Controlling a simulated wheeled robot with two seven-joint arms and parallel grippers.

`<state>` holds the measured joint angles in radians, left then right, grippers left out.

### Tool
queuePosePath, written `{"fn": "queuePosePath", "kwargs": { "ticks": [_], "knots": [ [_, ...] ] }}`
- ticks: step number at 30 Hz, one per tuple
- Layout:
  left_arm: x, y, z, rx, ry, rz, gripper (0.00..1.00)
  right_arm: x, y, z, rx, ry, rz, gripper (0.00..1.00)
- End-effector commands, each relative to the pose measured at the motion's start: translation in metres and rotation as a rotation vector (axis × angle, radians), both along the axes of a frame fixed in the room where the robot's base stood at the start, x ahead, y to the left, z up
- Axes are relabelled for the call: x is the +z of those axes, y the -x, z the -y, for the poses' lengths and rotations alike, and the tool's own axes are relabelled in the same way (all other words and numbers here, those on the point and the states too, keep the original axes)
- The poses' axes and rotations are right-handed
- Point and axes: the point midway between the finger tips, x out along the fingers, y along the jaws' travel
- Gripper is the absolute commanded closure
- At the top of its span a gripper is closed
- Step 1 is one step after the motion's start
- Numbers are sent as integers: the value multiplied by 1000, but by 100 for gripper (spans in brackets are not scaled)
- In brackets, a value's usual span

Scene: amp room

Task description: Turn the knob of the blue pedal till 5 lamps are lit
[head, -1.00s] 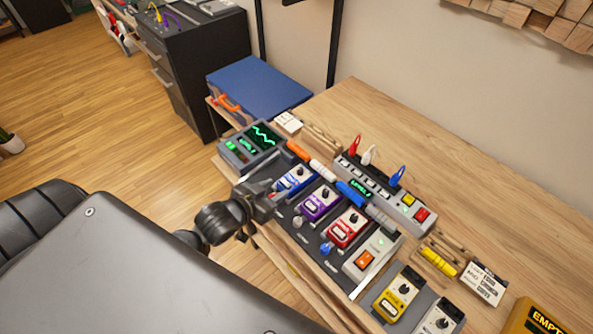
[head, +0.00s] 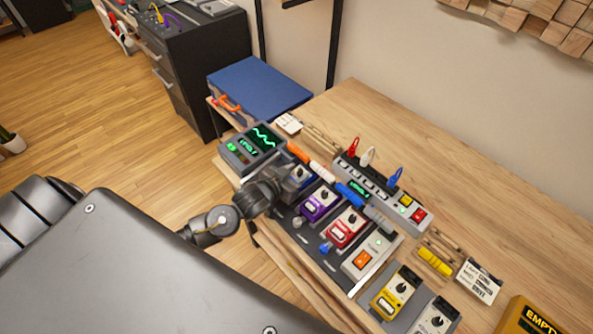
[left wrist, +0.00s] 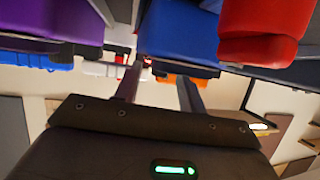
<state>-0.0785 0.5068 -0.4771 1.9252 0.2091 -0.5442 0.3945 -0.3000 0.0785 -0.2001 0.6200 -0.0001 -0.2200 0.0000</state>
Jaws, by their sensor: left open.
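The blue pedal (head: 301,172) stands at the left end of the pedal row in the head view, mostly hidden behind my left gripper (head: 284,186). Its knob is covered there. In the left wrist view, a blue body (left wrist: 180,32) is close ahead, beyond the two parted fingers of my left gripper (left wrist: 158,84). The left gripper is open, with nothing seen between its fingers. I cannot tell whether it touches the pedal.
The purple pedal (head: 318,205) and red pedal (head: 346,229) stand close to the right of the blue one. A grey unit (head: 378,188) with coloured plugs stands behind. The table's back right (head: 450,165) is clear.

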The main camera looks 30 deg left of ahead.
Motion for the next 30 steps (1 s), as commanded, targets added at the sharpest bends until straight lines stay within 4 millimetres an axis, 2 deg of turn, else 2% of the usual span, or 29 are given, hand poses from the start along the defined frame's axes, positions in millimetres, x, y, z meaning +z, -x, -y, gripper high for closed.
{"fn": "queuePosePath", "kwargs": {
  "ticks": [11, 21, 30],
  "knots": [
    [-3, -6, 2, -1, 0, -1, 60, 1, 0, 0, 0, 0, 0, 64],
    [-3, -5, 1, 0, 0, -1, 100, 1, 0, 0, 0, 1, 0, 64],
    [-2, -6, 0, -35, -2, -1, 100, 3, 0, 1, 0, 1, 0, 64]
  ]
}}
